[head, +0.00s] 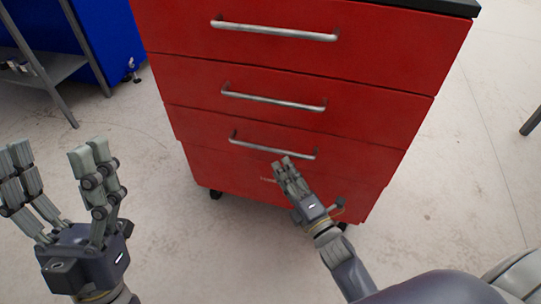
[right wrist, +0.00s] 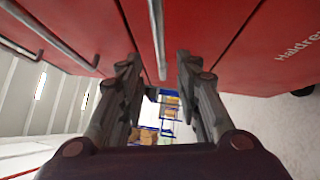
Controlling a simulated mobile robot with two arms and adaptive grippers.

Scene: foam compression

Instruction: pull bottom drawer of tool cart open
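The red tool cart (head: 200,85) stands in front of me, with several drawers and silver bar handles. The lowest visible handle (head: 272,147) runs across its lower front, and the drawer fronts look closed. My right gripper (head: 287,163) reaches up to this handle near its right half. In the right wrist view, the right gripper's fingers (right wrist: 158,68) are spread, with a handle bar (right wrist: 158,38) lined up between the tips. I cannot tell whether they touch it. My left gripper (head: 58,150) is open and empty at the lower left, well away from the cart.
A blue cabinet (head: 103,35) and a grey shelf stand (head: 55,67) are at the upper left. The pale floor (head: 160,215) in front of the cart is clear. Dark casters show under the cart. In the right wrist view, distant shelving with boxes (right wrist: 148,137) shows.

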